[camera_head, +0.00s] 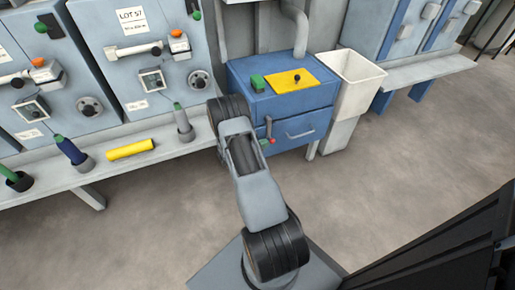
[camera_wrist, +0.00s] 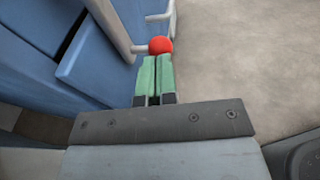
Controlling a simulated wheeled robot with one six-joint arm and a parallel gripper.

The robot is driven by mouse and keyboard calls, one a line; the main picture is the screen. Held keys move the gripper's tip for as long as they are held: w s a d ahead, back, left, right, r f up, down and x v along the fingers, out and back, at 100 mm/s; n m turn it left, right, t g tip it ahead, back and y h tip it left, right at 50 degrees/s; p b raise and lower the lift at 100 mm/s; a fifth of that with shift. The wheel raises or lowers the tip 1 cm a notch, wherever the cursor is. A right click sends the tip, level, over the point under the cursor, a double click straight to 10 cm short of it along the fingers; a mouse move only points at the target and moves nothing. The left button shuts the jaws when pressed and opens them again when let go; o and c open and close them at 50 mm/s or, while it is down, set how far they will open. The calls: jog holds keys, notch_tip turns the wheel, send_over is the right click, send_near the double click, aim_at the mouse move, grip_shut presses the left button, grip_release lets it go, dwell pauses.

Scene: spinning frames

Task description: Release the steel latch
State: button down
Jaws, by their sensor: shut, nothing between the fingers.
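The steel latch appears to be the grey rod (camera_wrist: 113,28) with a red ball knob (camera_wrist: 160,46) on the front of the blue cabinet. In the head view, a small grey lever with red on it (camera_head: 269,128) stands out from the cabinet front, left of the drawer handle. My gripper (camera_wrist: 155,58) is shut and empty, its green fingers side by side. In the wrist view its tips are right at the red knob; I cannot tell whether they touch it. In the head view my arm hides most of the gripper.
The blue cabinet (camera_head: 250,107) has a yellow panel (camera_head: 287,82) and a green block (camera_head: 258,83) on top. A drawer handle (camera_head: 300,134) juts out right of the latch. A white bin (camera_head: 350,80) stands right. A bench (camera_head: 113,165) runs left. Floor in front is clear.

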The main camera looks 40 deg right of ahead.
jog(key=shift+d, duration=0.35)
jog(key=shift+s+f, duration=0.1)
jog(key=shift+f, duration=0.05)
